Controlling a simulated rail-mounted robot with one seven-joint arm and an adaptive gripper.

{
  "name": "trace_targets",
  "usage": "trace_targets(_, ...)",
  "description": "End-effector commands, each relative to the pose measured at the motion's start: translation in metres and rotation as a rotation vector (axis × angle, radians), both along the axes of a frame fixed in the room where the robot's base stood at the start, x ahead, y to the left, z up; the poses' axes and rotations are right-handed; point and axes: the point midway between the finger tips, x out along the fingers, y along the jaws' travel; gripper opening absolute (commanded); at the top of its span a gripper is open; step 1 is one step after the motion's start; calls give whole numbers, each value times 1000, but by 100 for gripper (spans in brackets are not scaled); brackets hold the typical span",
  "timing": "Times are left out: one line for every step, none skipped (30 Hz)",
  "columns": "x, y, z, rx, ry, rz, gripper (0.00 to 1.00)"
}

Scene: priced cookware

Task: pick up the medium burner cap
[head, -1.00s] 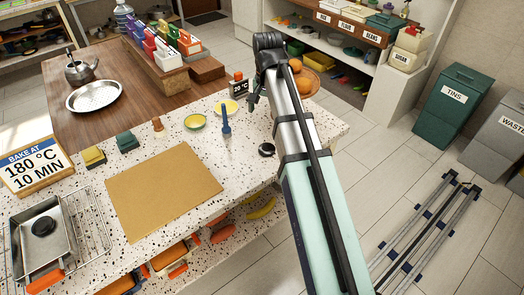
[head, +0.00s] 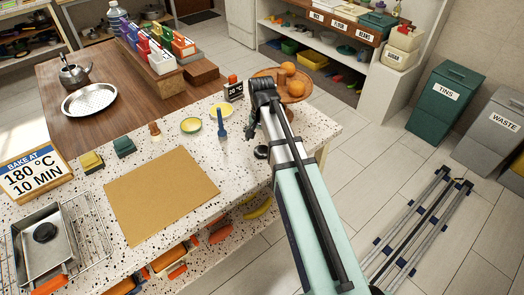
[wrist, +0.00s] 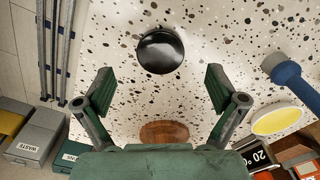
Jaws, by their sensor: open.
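A glossy black round cap (head: 262,152) lies flat on the speckled counter near its right end. In the wrist view the black cap (wrist: 160,51) is ahead of the fingertips, roughly centred between them. My gripper (wrist: 160,92) is open and empty, with bare counter between its fingers. In the head view my gripper (head: 250,127) hangs over the counter just behind the cap, apart from it. A second black round cap (head: 44,232) sits in the metal tray at the lower left. I cannot tell by size which one is medium.
A blue upright tool (head: 221,124) and a yellow dish (head: 220,107) stand left of my gripper. A tan mat (head: 160,195) lies to the left. The counter's edge is close to the cap.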

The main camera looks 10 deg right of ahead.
Motion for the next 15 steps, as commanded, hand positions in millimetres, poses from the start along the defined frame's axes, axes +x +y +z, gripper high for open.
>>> trace_targets(-1,0,-2,0,2,0,95)
trace_targets(-1,0,-5,0,1,0,95)
trace_targets(-1,0,-9,0,2,0,95)
trace_targets(-1,0,-12,0,2,0,95)
trace_targets(-1,0,-15,-1,3,0,95)
trace_targets(0,0,-19,0,2,0,95)
trace_targets(-1,0,-23,0,2,0,95)
trace_targets(-1,0,-26,-1,3,0,95)
trace_targets(0,0,-31,0,2,0,95)
trace_targets(0,0,-34,0,1,0,95)
trace_targets(0,0,-37,0,2,0,95)
trace_targets(0,0,-40,0,2,0,95)
trace_targets(0,0,-42,0,1,0,95)
trace_targets(0,0,-43,1,1,0,95)
trace_targets(0,0,-45,0,0,0,95)
